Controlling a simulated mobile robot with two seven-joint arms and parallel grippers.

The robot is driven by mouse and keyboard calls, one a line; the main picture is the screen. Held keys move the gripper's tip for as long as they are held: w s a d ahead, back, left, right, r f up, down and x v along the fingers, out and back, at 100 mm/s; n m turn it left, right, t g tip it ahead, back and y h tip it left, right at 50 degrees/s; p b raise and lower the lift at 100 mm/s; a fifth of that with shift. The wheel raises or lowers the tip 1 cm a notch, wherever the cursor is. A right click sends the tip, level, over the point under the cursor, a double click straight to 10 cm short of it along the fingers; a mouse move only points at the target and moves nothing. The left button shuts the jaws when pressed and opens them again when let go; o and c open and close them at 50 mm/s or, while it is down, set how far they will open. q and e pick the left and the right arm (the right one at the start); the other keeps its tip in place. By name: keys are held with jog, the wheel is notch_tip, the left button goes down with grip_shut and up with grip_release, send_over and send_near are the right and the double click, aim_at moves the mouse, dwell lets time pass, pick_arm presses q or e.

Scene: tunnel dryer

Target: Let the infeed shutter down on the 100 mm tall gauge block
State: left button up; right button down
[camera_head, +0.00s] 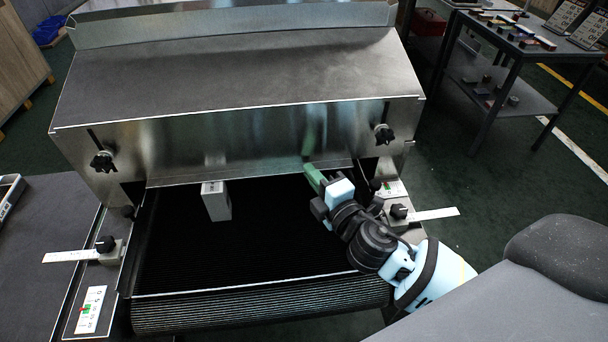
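The infeed shutter (250,138) is the shiny metal plate across the dryer's front, with its lower edge above the dark belt. A pale upright block (217,207) with a small marking on top, apparently the gauge block, stands on the belt at the shutter's lower edge, left of centre. Whether the shutter touches it I cannot tell. My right gripper (322,198) is at the shutter's lower edge, right of the block, against a green piece (315,179) that sticks out there. My arm hides its fingertips, so its grip is unclear. My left gripper is not in view.
Black knobs sit in slots at the shutter's left (103,161) and right (384,134). Side guides with white scales (70,256) flank the belt (250,245). A grey table (35,250) stands at left, and a tool bench (500,45) stands at back right.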

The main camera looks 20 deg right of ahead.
jog(key=shift+f, duration=0.1)
jog(key=c, duration=1.6)
grip_release()
jog(key=shift+c, duration=0.2)
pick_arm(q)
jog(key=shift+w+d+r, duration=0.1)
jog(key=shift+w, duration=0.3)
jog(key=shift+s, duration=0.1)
pick_arm(e)
jog(key=s, duration=0.4)
jog(key=s+b, duration=0.1)
jog(key=s, duration=0.2)
jog(key=shift+d, duration=0.4)
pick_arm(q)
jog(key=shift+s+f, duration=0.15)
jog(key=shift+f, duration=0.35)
pick_arm(e)
jog(key=shift+s+d, duration=0.1)
jog(key=shift+s, duration=0.3)
